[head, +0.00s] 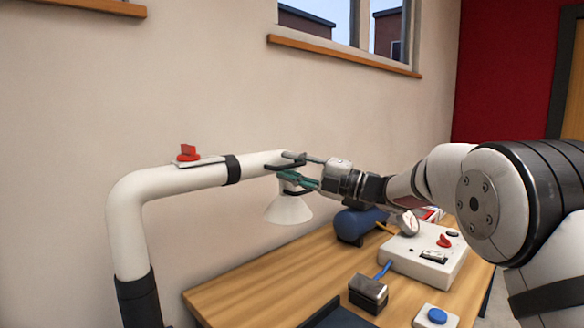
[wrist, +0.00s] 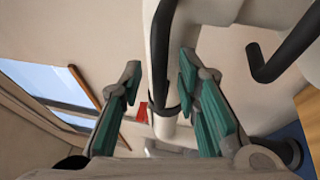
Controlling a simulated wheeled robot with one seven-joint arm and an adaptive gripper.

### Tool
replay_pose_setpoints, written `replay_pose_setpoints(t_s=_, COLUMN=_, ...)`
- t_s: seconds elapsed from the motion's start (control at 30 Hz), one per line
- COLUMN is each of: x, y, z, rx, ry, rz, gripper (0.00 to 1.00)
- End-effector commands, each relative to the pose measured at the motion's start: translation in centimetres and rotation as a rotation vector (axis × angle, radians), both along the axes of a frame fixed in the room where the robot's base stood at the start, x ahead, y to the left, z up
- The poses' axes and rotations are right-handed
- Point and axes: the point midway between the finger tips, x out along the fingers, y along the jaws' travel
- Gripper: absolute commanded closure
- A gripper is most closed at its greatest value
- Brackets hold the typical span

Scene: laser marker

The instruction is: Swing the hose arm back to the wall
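The hose arm (head: 172,182) is a white pipe that rises at the left, bends and runs right to a white cone hood (head: 289,209). It carries a red knob (head: 188,153) and black bands. A dark handle (head: 290,166) is at its hood end. My gripper (head: 303,171) is at this end, with its teal fingers spread. In the wrist view, my gripper (wrist: 160,72) has a finger on each side of a dark bar (wrist: 160,40) and the white pipe (wrist: 165,128). Gaps show on both sides; contact cannot be told.
A wooden table (head: 240,290) stands below, bearing a blue cylinder (head: 358,224), a white control box (head: 420,262), a dark metal block (head: 368,293) and a blue-button box (head: 436,316). The beige wall (head: 80,90) is behind the hose arm, with window sills (head: 340,54) above.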

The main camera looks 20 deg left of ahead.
Motion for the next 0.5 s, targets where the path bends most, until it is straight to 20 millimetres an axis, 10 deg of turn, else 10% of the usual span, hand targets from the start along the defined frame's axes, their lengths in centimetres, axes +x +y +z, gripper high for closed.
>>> replay_pose_setpoints(t_s=0.5, x=-0.2, y=-4.3, z=-0.7, rx=-0.001, ry=0.000, rz=-0.004, gripper=0.70)
